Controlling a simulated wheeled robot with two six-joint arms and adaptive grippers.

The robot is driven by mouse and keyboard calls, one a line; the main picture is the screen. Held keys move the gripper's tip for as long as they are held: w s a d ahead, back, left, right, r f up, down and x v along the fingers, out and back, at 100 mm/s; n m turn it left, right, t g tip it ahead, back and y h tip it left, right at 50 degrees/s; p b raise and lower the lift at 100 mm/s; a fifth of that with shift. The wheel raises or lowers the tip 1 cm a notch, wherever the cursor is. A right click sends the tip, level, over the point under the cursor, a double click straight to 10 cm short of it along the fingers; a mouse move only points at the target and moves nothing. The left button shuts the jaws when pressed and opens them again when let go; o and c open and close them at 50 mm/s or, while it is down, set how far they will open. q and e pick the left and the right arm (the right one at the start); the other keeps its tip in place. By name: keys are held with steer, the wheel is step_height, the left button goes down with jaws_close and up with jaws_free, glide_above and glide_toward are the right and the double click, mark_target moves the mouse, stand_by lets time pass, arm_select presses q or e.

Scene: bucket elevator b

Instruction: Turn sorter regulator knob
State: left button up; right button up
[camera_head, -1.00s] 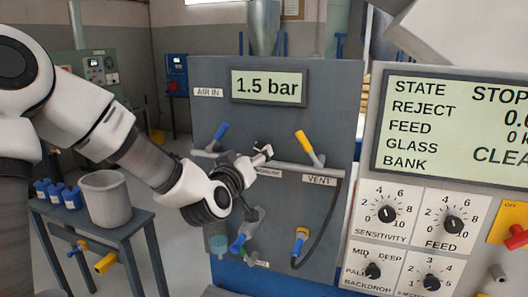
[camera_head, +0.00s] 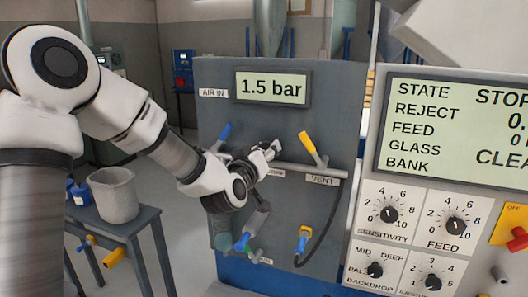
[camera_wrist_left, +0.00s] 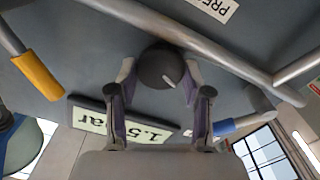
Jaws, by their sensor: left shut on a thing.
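A round dark knob (camera_wrist_left: 158,65) with a white mark sits on the grey panel (camera_head: 215,125) in the left wrist view. My left gripper (camera_head: 270,152) is at the panel's pipe in the head view and hides the knob there. In the wrist view the two fingers of my left gripper (camera_wrist_left: 158,80) are on either side of the knob, shut on it. The panel display (camera_head: 272,88) reads 1.5 bar. My right gripper is not in view.
A yellow-handled vent valve (camera_head: 309,146) stands right of my gripper and a blue-handled valve (camera_head: 223,134) left of it. A black hose (camera_head: 335,215) hangs at lower right. The sorter control panel (camera_head: 410,215) is further right. A table with a grey bucket (camera_head: 114,194) stands left.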

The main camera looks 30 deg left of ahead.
arm_select(q)
steer(key=shift+f+m, duration=0.1)
steer(key=shift+m, duration=0.2)
steer(key=m, duration=0.6)
steer(key=m+b, duration=0.1)
steer(key=m, duration=1.2)
steer(key=shift+w+d+f+b, duration=0.1)
steer(key=shift+d+b, duration=0.25)
steer(key=o, duration=1.1)
steer(key=shift+w+a, duration=0.1)
